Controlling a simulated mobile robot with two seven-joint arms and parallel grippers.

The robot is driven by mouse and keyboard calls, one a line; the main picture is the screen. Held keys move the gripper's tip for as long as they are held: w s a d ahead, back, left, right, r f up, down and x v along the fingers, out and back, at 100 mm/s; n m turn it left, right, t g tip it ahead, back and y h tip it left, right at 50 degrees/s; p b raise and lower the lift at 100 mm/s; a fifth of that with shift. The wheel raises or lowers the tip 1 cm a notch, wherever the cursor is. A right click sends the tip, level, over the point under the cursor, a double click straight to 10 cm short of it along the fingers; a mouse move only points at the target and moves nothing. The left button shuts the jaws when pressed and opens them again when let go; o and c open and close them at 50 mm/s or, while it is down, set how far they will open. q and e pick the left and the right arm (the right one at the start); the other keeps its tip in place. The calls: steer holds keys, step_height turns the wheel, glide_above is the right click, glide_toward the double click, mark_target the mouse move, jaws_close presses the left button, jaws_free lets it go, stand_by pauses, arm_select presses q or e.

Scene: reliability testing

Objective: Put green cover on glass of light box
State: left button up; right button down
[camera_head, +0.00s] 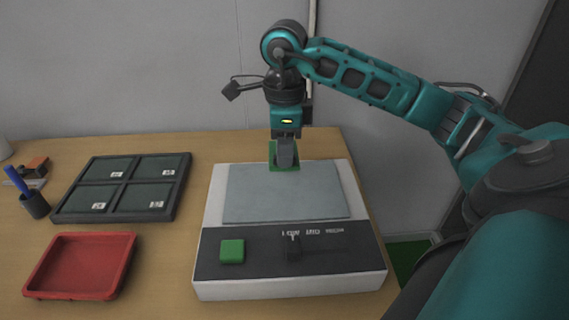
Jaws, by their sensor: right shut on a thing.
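The light box (207,219) stands on the table, white with a dark front panel, a green square button (232,251) and a small black knob (293,247). Its pale grey-blue glass (285,195) covers most of the top and is bare over its middle. My right gripper (286,160) points down at the back edge of the glass, shut on the green cover (276,158). The cover is a small green piece, partly hidden behind the fingers. I cannot tell whether it touches the glass. My left gripper is not in view.
A dark tray with four compartments (126,182) lies left of the light box. In front of it is an empty red tray (80,265). A wall closes off the back.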

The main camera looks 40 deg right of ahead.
mark_target(284, 171)
steer(key=shift+f, duration=0.65)
step_height(284, 171, down, 3)
steer(key=shift+f+b, duration=0.2)
steer(key=shift+b, duration=0.2)
steer(key=shift+f, duration=0.4)
steer(key=shift+f, duration=0.15)
steer(key=c, duration=1.1)
jaws_free()
